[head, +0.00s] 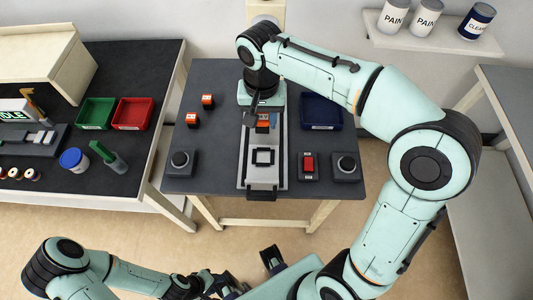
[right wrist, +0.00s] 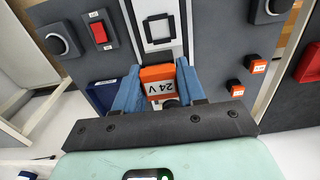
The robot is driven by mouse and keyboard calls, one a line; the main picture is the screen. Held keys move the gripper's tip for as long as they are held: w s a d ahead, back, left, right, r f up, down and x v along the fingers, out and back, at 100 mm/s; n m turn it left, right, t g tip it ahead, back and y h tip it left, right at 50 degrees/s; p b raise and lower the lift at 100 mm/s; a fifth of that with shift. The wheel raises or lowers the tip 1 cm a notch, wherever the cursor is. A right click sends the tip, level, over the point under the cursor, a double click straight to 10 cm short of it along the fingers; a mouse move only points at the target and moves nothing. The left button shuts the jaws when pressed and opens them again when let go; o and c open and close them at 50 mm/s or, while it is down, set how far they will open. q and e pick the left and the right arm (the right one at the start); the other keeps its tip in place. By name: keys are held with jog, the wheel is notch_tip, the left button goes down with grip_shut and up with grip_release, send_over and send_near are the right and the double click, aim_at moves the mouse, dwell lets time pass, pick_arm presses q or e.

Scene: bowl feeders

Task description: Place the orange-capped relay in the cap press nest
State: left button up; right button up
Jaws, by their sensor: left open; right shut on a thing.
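My right gripper (head: 263,116) is shut on an orange-capped relay (right wrist: 158,73) marked 24 V, gripped between its blue fingers. In the head view the relay (head: 263,124) is over the light press slide, just behind the nest. The cap press nest (head: 263,157), a black square frame with a pale centre, looks empty. In the right wrist view the nest (right wrist: 158,28) lies beyond the relay, apart from it. The relay's lower part is largely hidden. My left gripper (head: 236,282) is open at the bottom of the head view, away from the table and partly hidden.
Two other orange-capped relays (head: 208,100) (head: 191,119) stand on the dark table, left of the press. A blue bin (head: 320,111) is at the back right. A red switch (head: 308,165) and round black knobs (head: 180,160) (head: 345,165) flank the press. The left bench holds green and red bins.

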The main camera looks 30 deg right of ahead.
aim_at(262, 127)
notch_tip(262, 127, down, 16)
jog(key=shift+r+b, duration=0.15)
jog(key=shift+b, duration=0.85)
jog(key=o, duration=1.1)
jog(key=shift+c, duration=0.2)
jog(key=shift+r, duration=0.1)
notch_tip(262, 127, up, 12)
jog(key=shift+f+p, duration=0.1)
jog(key=shift+p, duration=0.8)
